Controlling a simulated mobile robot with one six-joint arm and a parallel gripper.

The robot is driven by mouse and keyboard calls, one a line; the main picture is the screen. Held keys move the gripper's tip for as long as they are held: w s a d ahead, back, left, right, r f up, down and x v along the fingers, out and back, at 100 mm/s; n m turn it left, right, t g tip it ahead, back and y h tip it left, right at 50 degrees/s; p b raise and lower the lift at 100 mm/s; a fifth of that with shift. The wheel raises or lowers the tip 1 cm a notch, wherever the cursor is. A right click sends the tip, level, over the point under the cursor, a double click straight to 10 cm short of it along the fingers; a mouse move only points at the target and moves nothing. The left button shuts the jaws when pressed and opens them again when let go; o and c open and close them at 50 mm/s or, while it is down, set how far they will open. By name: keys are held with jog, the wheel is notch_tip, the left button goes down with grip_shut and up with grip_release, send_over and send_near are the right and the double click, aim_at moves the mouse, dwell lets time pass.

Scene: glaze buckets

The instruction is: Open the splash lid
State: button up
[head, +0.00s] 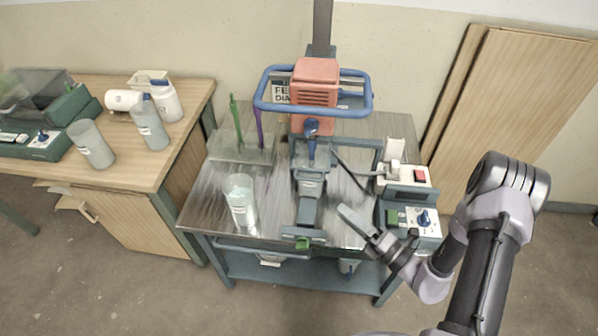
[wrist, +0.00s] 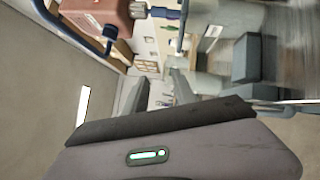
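A smoky, see-through lid (head: 35,88) is on a green machine (head: 72,118) on the left wooden bench, at the far left of the head view. It is the only lid-like cover I can make out, and I cannot tell whether it is shut. My gripper (head: 383,222) is far to its right, above the front right part of the metal table. In the wrist view my gripper (wrist: 158,92) shows two fingers with a gap between them and nothing held. The lid is not seen in the wrist view.
A mixer with an orange motor (head: 315,82) and blue handle ring (head: 262,95) stands on the metal table (head: 200,205). A clear beaker (head: 241,203), a tool holder (head: 240,150) and a control box (head: 422,222) are around it. Boards (head: 520,100) lean at right.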

aim_at(310, 179)
notch_tip(310, 179, down, 4)
jog(key=d+m+t+h, duration=0.1)
jog(key=m+t+h, duration=0.1)
jog(key=m, duration=0.2)
jog(key=b+x, duration=0.1)
jog(key=x, duration=0.7)
jog(key=b+x, duration=0.2)
jog(key=x, duration=0.6)
jog(key=shift+w+a+f, duration=0.15)
jog(key=shift+w, duration=0.3)
grip_shut()
